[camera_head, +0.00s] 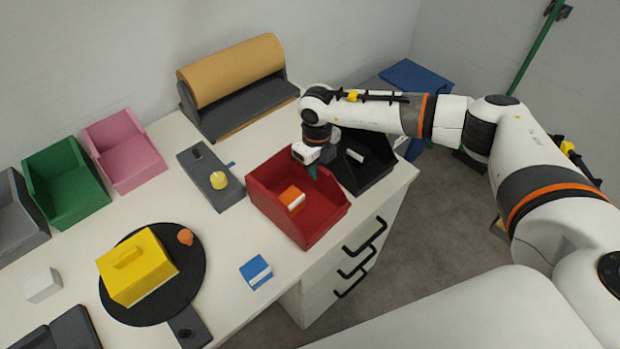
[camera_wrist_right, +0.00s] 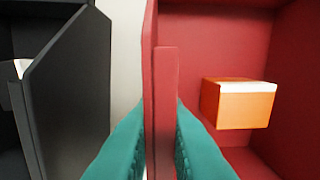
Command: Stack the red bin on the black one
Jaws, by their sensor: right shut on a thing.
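The red bin (camera_head: 310,231) stands on the white table near its right end, with an orange and white box (camera_head: 291,198) inside. The box also shows in the right wrist view (camera_wrist_right: 238,104). The black bin (camera_head: 362,178) stands just right of the red bin, partly hidden by my right arm, with a small white item in it. In the right wrist view a gap separates the black bin (camera_wrist_right: 70,85) from the red bin's wall (camera_wrist_right: 163,100). My right gripper (camera_head: 313,172) is shut on that wall, a teal fingertip on each side. My left gripper is not in view.
A brown paper roll (camera_head: 230,70) on a grey holder stands at the back. Pink (camera_head: 124,150) and green (camera_head: 66,182) bins stand at the left. A grey scale-like device (camera_head: 211,178), a blue box (camera_head: 256,271) and a yellow box on a black disc (camera_head: 190,262) lie nearer the red bin.

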